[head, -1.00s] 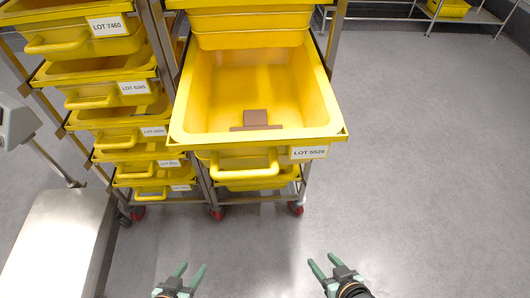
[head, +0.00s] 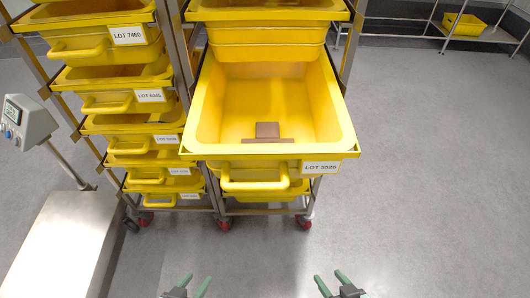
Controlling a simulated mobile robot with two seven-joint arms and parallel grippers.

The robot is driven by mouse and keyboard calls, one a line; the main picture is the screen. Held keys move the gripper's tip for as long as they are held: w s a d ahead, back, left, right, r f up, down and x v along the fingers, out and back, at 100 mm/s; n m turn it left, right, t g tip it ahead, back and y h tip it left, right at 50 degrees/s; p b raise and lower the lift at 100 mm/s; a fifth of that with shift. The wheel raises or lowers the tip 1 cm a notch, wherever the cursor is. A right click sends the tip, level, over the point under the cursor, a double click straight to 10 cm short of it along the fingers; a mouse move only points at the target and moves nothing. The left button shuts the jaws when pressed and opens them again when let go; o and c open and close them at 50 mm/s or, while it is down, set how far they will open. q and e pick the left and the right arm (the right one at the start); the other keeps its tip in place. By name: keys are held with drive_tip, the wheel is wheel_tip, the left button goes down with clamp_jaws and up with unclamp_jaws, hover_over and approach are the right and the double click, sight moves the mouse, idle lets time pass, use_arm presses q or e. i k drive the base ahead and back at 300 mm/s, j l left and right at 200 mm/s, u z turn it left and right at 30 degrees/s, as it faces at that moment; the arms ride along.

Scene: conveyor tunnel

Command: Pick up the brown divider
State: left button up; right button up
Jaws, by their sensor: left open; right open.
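The brown divider (head: 267,131) lies inside an open yellow bin (head: 201,118) labelled LOT 5526. One part stands up and a flat strip lies in front of it, near the bin's front wall. My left gripper (head: 190,281) is open and empty at the bottom of the head view, below and in front of the bin. My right gripper (head: 328,279) is also open and empty at the bottom, to the right. Both are well apart from the divider and the bin.
A rack of stacked yellow bins (head: 84,52) stands to the left. A metal scale platform (head: 62,245) with a display (head: 28,121) is at the far left. A yellow bin (head: 463,25) sits on a far shelf. Grey floor (head: 430,170) at the right is clear.

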sight(266, 131)
drive_tip(key=i+l+u, duration=0.1)
drive_tip(key=l, duration=0.25)
drive_tip(key=i+l+u, duration=0.1)
drive_tip(key=i+l, duration=0.15)
drive_tip(key=i+l+u, duration=0.1)
drive_tip(key=l, duration=0.3)
